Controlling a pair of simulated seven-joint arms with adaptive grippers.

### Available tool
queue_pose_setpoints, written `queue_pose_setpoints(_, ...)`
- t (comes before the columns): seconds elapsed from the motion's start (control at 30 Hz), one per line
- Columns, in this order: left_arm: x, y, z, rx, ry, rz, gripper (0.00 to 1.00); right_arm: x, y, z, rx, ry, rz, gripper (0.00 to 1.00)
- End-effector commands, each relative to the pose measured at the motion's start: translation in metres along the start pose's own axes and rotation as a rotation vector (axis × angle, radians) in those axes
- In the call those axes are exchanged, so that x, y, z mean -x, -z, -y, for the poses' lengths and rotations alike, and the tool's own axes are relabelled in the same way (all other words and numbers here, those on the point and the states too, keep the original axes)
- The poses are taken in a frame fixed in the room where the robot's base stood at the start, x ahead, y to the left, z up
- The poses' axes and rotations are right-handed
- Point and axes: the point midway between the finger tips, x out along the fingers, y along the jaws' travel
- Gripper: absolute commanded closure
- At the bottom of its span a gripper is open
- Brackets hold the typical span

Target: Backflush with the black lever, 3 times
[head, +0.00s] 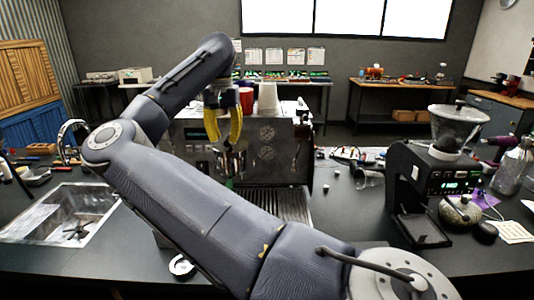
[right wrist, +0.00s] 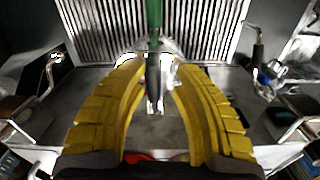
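The espresso machine (head: 285,150) stands on the counter at the middle of the head view. My right gripper (head: 223,138) points down in front of its upper part. In the right wrist view its yellow fingers (right wrist: 154,65) are apart, with a metal shaft (right wrist: 154,90) between them in the picture; I cannot tell if they touch it. A green handle (right wrist: 153,22) extends from that shaft, and its green end shows low in the head view (head: 229,183). A black-gripped lever or wand (right wrist: 257,52) shows at the right of the wrist view; I cannot tell which. My left gripper is out of view.
A slatted drip tray (right wrist: 205,25) lies below the gripper. A sink (head: 65,215) is at the left and a grinder (head: 440,180) at the right. A red cup (head: 246,100) and white cups (head: 267,100) stand on the machine. My right arm hides much of the front counter.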

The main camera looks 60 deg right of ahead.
Motion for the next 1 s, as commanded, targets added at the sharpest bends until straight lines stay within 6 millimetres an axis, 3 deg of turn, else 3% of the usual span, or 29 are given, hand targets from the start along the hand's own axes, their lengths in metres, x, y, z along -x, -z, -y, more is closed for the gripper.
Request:
queue_pose_setpoints(0.6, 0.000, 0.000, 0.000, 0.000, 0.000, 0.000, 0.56, 0.000, 0.003, 0.024, -0.310, 0.000, 0.000, 0.73)
queue_pose_setpoints(1.0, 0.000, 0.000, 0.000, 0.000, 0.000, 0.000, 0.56, 0.000, 0.003, 0.025, -0.322, 0.001, 0.000, 0.73)
